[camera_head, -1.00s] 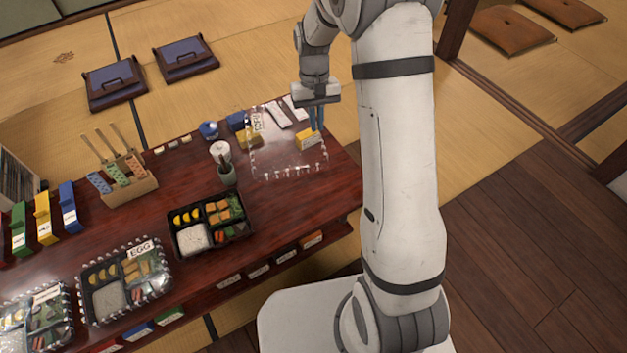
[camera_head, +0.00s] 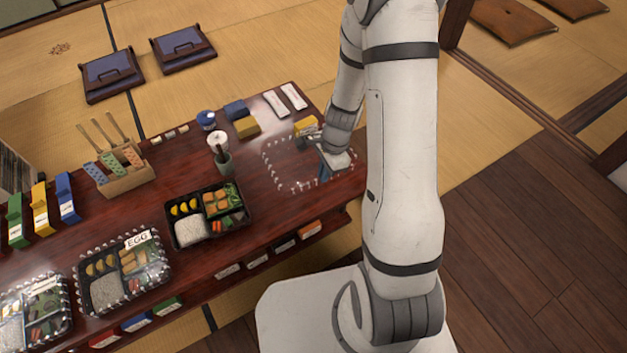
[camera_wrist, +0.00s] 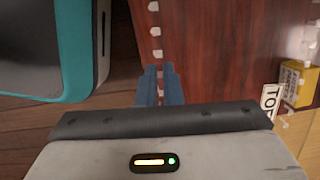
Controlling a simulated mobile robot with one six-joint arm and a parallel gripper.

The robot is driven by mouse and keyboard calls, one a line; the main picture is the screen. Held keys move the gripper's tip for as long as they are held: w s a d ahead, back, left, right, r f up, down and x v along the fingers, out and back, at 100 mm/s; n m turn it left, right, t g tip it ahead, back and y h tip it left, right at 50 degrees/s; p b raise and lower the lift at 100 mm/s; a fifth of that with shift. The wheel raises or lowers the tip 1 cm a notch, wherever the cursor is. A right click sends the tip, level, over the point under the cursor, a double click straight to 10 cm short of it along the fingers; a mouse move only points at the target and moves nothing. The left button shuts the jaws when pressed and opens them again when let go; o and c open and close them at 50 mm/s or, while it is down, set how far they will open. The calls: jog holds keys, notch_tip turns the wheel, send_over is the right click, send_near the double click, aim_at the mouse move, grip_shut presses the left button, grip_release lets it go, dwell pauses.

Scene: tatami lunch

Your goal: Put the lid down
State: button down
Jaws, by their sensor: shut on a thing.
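The clear lid (camera_head: 287,168) with a white-dotted rim is at the right end of the dark red table (camera_head: 262,120), low over or on its top; I cannot tell whether it touches. My gripper (camera_head: 324,176) is shut on the lid's right edge. In the wrist view, the blue fingertips (camera_wrist: 160,70) pinch the rim, and its white dots (camera_wrist: 155,31) run away beyond them. A white label starting "TO" (camera_wrist: 270,101) shows at the right. The open black lunch box (camera_head: 209,216) holds rice and food, left of the lid.
Yellow boxes (camera_head: 246,127) and white packets (camera_head: 285,99) stand behind the lid. Two lidded boxes (camera_head: 124,272) sit farther left. The table's front edge is close to the lid.

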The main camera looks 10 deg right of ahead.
notch_tip(320, 180, down, 10)
jog(key=b, duration=0.5)
jog(key=shift+s, duration=0.1)
jog(key=shift+f+b, duration=0.2)
jog(key=shift+b, duration=0.2)
jog(key=c, duration=1.6)
grip_release()
jog(key=shift+r, duration=0.1)
